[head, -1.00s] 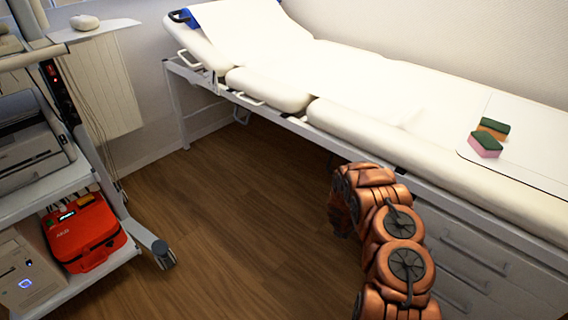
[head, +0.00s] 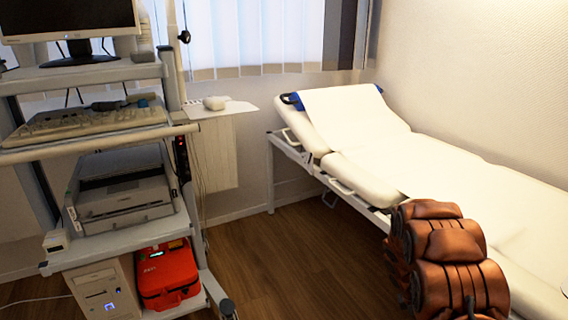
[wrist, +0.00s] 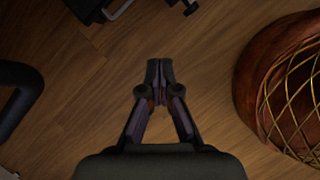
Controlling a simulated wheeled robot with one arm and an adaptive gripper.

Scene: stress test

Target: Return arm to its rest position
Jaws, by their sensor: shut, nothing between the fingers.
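My gripper (wrist: 158,75) is in the middle of the wrist view, pointing at the wooden floor. Its two fingers meet at the tips and hold nothing. My gripper is out of sight in that view.
The white examination bed (head: 395,155) runs along the right wall. A cart (head: 112,255) with a monitor (head: 70,18), a keyboard, a printer (head: 122,190) and a red case (head: 167,278) stands at left. Bare wooden floor (head: 290,262) lies between. A dark curved bar (wrist: 18,95) and a rounded brown object with golden netting (wrist: 290,85) flank the gripper.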

